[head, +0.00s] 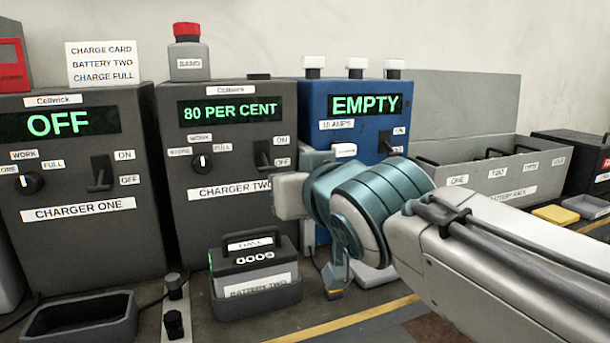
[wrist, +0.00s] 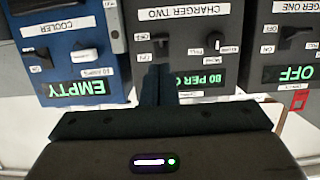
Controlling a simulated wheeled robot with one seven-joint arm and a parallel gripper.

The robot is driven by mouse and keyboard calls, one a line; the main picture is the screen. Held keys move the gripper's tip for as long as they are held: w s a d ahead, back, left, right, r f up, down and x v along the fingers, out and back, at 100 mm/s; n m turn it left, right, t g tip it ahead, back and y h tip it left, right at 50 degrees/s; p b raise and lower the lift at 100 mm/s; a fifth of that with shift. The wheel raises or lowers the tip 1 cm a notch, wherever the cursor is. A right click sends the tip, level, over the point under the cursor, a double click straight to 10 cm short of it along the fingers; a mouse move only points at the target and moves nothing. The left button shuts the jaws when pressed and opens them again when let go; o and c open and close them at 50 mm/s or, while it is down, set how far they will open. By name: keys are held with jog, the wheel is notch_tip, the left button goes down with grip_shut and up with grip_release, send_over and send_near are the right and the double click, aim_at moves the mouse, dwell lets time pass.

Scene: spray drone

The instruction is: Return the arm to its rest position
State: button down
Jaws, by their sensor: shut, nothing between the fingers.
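My arm (head: 500,265) reaches in from the right in the head view, with its teal wrist joint (head: 375,205) in front of the blue cooler unit (head: 370,130). My gripper (wrist: 158,82) shows in the wrist view with its two dark fingers together and nothing between them. The fingers overlap the display of charger two (head: 175,240) in that upside-down view; I cannot tell how far apart they are. Charger two reads 80 PER CENT. The cooler reads EMPTY. In the head view my arm hides part of the cooler's lower front.
Charger one (head: 80,245) reads OFF, with an empty dark tray (head: 80,318) before it. Battery two (head: 255,268) sits in a holder below charger two. A grey battery rack (head: 515,180) stands behind my arm at the right.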

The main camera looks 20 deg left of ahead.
jog(key=shift+s+d, duration=0.1)
jog(key=shift+s, duration=0.05)
dwell(0.3)
jog(key=w+d+f+m+g+h+p, duration=0.15)
jog(key=d+h+p, duration=0.25)
jog(key=d+p, duration=0.45)
jog(key=w+d+f+m+g+h+p, duration=0.15)
jog(key=d+m+h+p, duration=0.35)
jog(key=d, duration=0.6)
jog(key=s+d+f+m+g+h+p, duration=0.1)
jog(key=s+d+g+p, duration=0.4)
jog(key=s+d+p, duration=0.6)
jog(key=d+m+p, duration=0.1)
jog(key=d+p, duration=0.1)
jog(key=d, duration=0.1)
jog(key=shift+f+g, duration=0.3)
jog(key=shift+f, duration=0.1)
